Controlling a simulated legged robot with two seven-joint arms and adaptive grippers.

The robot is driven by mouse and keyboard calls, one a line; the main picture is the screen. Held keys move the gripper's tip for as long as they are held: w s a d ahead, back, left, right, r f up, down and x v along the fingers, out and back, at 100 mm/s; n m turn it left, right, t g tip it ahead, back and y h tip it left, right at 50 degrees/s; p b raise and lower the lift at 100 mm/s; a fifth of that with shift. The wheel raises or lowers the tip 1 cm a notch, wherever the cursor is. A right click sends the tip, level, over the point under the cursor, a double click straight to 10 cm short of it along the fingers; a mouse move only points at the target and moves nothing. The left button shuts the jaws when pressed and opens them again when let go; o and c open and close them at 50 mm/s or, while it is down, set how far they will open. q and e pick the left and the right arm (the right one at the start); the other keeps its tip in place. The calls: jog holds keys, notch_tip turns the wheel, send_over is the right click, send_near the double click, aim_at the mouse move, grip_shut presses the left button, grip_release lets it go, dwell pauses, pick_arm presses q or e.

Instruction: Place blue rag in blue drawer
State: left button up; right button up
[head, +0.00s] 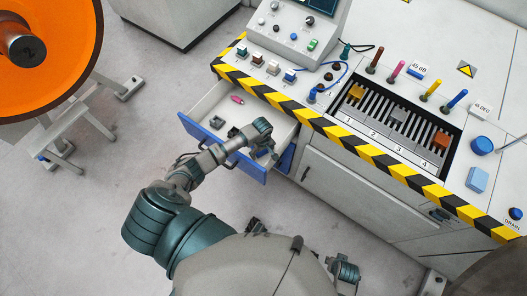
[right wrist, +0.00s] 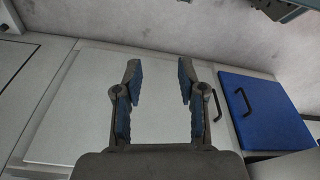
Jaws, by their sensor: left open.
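The blue drawer (head: 196,130) is pulled open from the cabinet in the head view, its blue front facing the lower left. My left gripper (head: 263,152) is over the drawer's right part, near its front. It is open, and its fingers are small and partly hidden; I see no rag in them. A light blue square piece (head: 477,180), which looks like the blue rag, lies flat on the right end of the worktop, far from my left gripper. My right gripper (right wrist: 158,75) is open and empty in the right wrist view, in front of a light cabinet panel.
In the drawer are a pink item (head: 237,99) and dark small parts (head: 217,122). The worktop has a striped edge (head: 340,135), a slotted bay (head: 397,120) and upright coloured handles. An orange wheel (head: 50,50) stands at left. A blue front (right wrist: 262,108) with a black handle shows in the right wrist view.

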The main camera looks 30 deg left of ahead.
aim_at(263, 152)
pick_arm(q)
jog(key=shift+a+r, duration=0.15)
jog(key=shift+r, duration=0.25)
notch_tip(263, 152, up, 11)
jog(key=p, duration=0.2)
jog(key=shift+r, duration=0.15)
pick_arm(e)
jog(key=f, duration=0.1)
jog(key=s+f, duration=0.1)
jog(key=f, duration=0.3)
jog(key=shift+s, duration=0.4)
jog(key=shift+a, duration=0.1)
pick_arm(q)
jog(key=shift+d, duration=0.2)
